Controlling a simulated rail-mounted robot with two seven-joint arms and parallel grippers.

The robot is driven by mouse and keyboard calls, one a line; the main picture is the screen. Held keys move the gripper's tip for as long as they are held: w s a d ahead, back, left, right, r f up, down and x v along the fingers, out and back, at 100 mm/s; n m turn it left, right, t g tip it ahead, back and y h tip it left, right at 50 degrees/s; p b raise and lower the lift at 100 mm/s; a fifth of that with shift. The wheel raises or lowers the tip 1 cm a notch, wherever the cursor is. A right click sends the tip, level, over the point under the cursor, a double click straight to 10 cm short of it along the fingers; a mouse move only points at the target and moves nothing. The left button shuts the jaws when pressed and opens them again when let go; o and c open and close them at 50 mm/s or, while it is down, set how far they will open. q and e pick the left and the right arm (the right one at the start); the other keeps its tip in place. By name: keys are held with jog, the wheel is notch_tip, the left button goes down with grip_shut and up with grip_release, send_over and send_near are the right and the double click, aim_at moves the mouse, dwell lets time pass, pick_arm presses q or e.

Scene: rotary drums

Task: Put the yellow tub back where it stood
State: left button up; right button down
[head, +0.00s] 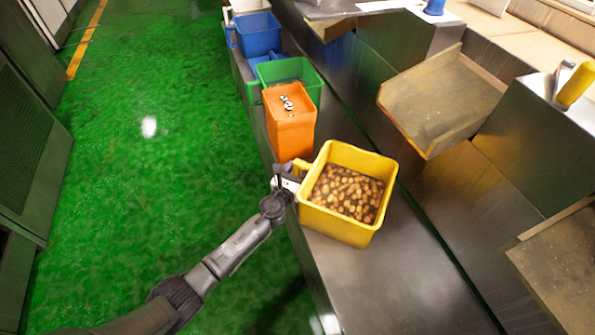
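The yellow tub (341,225) is at the middle of the head view, upright, over the near part of the steel bench. It holds many small brown, round pieces. I cannot tell for sure whether its base touches the bench. My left gripper (290,181) is at the tub's left side, by the yellow handle near the rim. The fingers look to be around or against that handle, but they are small and partly hidden, so their closing is unclear. My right gripper is not in view.
An orange tub (290,135) stands just behind the yellow one, then a green tub (310,77) and a blue tub (258,35). A tilted metal chute (440,100) juts in at right. The bench front (400,300) is bare. Green floor (150,180) lies left.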

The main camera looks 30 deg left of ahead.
pick_arm(q)
jog(key=shift+s, duration=0.3)
pick_arm(e)
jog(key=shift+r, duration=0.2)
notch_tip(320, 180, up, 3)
jog(key=p, duration=0.3)
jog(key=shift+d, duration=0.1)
pick_arm(q)
jog(key=s+d, duration=0.1)
jog(key=s, duration=1)
jog(key=shift+s, duration=0.3)
